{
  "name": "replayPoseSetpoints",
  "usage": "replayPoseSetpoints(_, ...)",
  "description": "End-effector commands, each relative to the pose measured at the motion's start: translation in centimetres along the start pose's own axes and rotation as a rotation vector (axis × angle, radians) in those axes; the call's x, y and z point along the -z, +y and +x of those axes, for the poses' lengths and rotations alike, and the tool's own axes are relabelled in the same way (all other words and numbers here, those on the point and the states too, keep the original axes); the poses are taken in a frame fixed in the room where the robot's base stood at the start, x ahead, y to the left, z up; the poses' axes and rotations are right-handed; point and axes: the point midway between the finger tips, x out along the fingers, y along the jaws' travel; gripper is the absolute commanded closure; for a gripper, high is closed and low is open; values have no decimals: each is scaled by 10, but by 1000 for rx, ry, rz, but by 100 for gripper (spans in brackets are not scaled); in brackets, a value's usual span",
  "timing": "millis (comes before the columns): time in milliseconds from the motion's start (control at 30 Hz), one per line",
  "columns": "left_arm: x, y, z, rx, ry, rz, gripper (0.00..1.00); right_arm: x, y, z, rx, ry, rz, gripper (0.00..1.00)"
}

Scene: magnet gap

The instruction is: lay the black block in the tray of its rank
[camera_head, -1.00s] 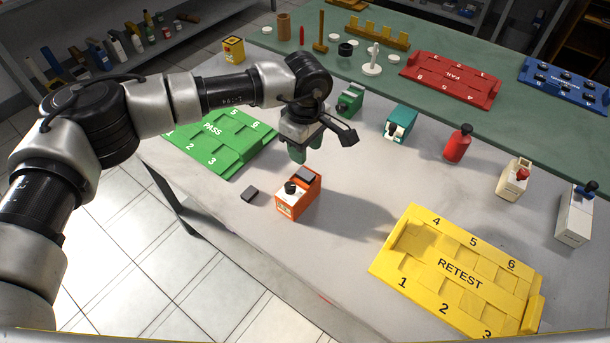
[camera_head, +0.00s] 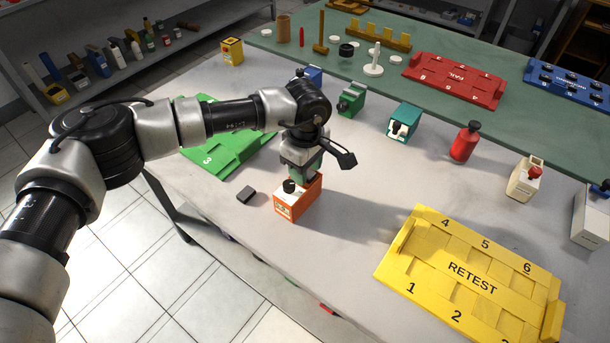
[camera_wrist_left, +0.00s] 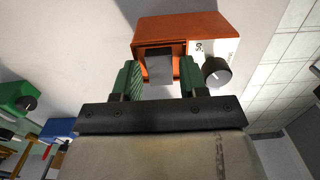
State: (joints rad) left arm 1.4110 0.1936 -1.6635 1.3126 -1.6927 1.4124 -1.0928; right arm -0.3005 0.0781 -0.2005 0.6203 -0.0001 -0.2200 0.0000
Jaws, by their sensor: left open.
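A small black block (camera_head: 246,194) lies on the grey table, left of the orange device (camera_head: 283,207) with a black knob. A dark grey block (camera_wrist_left: 159,67) sits in the orange device's opening in the left wrist view; in the head view my gripper hides it. My left gripper (camera_head: 305,172) is low over the orange device. In the left wrist view my left gripper (camera_wrist_left: 160,78) is open, its green fingers on either side of that dark block. I cannot tell whether they touch it. My right gripper is not in view. Trays: green (camera_head: 230,155), partly hidden; yellow RETEST (camera_head: 470,270); red FAIL (camera_head: 455,75).
A green device (camera_head: 351,100), a teal device (camera_head: 404,121), a red bottle (camera_head: 464,143) and a cream device (camera_head: 524,178) stand behind and to the right. A blue tray (camera_head: 568,82) is at the back right. The table between the orange device and the yellow tray is clear.

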Motion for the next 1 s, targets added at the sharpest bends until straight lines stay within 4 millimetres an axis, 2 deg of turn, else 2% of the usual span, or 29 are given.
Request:
replayPoseSetpoints(100, 0, 0, 0, 0, 0, 0, 57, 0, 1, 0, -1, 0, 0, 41)
replayPoseSetpoints(133, 0, 0, 0, 0, 0, 0, 60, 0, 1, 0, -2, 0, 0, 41)
replayPoseSetpoints(300, 0, 0, 0, 0, 0, 0, 87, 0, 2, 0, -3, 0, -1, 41)
replayPoseSetpoints(367, 0, 0, 0, 0, 0, 0, 94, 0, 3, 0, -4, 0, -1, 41)
replayPoseSetpoints(567, 0, 0, -6, -1, 0, 0, 94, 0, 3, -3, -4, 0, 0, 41)
replayPoseSetpoints(1000, 0, 0, -40, -1, 0, 0, 94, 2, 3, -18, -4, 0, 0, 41)
